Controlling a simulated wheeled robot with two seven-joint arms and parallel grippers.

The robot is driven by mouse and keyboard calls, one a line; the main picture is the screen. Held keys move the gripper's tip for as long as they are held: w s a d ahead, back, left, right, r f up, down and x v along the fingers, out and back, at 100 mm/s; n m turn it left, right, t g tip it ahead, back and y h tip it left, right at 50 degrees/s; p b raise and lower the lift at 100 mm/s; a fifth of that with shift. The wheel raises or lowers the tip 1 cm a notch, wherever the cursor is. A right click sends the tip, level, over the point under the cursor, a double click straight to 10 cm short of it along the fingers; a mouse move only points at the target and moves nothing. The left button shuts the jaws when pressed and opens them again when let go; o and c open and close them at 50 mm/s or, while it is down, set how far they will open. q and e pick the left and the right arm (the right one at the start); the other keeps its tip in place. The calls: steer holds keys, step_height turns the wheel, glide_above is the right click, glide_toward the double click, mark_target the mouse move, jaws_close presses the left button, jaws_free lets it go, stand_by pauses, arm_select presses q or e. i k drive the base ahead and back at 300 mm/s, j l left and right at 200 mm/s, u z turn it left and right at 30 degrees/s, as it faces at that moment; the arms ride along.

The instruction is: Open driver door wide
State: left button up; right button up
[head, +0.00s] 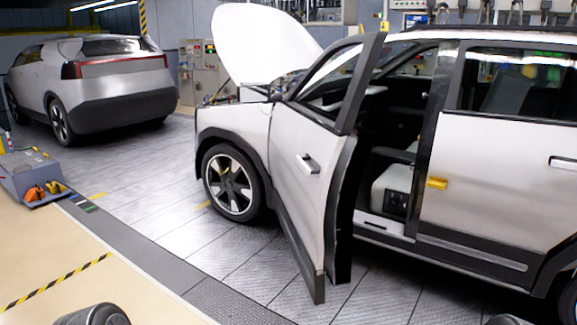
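The driver door (300,170) of the white car stands open, swung well out from the body on its front hinge side. Its outer face, dark window frame and handle (308,163) show. The door opening reveals a light seat (393,188) and the sill (383,224). Nothing touches the door. Neither gripper shows; only dark rounded parts of my arms appear at the bottom edge, left and right, away from the door.
The car's hood (262,45) is raised. A grey car (95,80) stands at the back left. A grey toolbox (32,175) with orange items sits at the left edge. Floor tiles beside the door are clear. A yellow-black stripe (55,282) marks the beige floor.

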mark_target(315, 213)
steer(key=j, duration=0.25)
steer(key=i+l, duration=0.3)
steer(key=l, duration=0.2)
steer(key=i+l, duration=0.25)
steer(key=l, duration=0.2)
steer(key=i+l, duration=0.3)
steer(key=l, duration=0.2)
steer(key=i+l, duration=0.3)
steer(key=l, duration=0.15)
steer(key=i+l, duration=0.25)
steer(key=l, duration=0.25)
steer(key=i+l+u, duration=0.1)
steer(key=i+l, duration=0.2)
steer(key=l, duration=0.2)
steer(key=i+l, duration=0.25)
steer(key=l, duration=0.25)
steer(key=i+l, duration=0.25)
steer(key=l, duration=0.25)
